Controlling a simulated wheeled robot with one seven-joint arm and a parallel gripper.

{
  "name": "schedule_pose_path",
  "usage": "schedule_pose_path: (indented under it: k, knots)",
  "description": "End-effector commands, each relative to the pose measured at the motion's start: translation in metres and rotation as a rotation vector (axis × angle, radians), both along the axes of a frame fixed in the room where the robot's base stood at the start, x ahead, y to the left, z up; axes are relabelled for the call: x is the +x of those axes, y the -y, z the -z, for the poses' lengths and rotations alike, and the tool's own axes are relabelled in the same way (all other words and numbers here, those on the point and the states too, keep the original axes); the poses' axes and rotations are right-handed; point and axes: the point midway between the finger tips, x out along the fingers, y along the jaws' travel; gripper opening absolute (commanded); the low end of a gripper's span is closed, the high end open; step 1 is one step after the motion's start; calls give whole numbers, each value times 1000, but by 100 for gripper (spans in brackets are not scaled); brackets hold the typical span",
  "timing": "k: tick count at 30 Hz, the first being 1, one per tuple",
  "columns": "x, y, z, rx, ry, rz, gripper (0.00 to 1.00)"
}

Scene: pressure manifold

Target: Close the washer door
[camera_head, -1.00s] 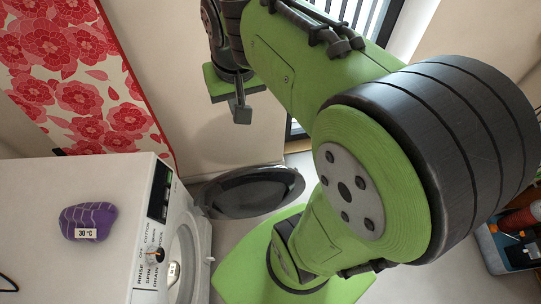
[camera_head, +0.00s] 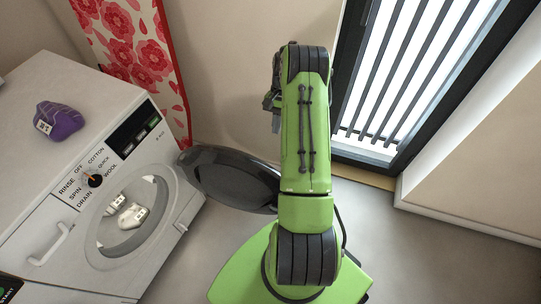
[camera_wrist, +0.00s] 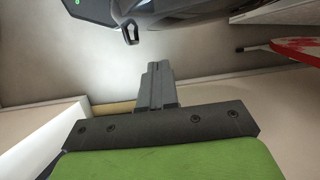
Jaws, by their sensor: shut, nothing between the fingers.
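The white washer (camera_head: 60,130) stands at the left in the head view, its round opening facing me. Its dark round door (camera_head: 232,180) is swung wide open to the right of the opening, partly behind my arm. In the wrist view, a dark curved part with a small loop-like handle, seemingly the door (camera_wrist: 128,28), shows at the top edge. My gripper (camera_wrist: 158,68) is shut and empty, its fingertips a little below that part in the picture and apart from it. In the head view my arm hides most of the gripper.
A purple folded cloth (camera_head: 60,121) with a tag lies on the washer top. Pale laundry (camera_head: 130,215) shows in the drum. A red floral panel (camera_head: 125,45) stands behind the washer. A barred window (camera_head: 425,75) is at the right. Grey floor (camera_head: 430,260) at the right is clear.

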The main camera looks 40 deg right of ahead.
Motion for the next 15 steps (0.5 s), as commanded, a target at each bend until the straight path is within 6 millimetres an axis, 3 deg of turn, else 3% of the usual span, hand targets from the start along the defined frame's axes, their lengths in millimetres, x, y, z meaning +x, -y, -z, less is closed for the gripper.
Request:
schedule_pose_path:
  k: [1, 10, 15]
  knots:
    - [-3, -4, 15, 3, -5, 0, 0]
    - [-13, -24, 77, 1, -4, -1, 0]
    - [-25, -48, 74, 0, -2, -1, 0]
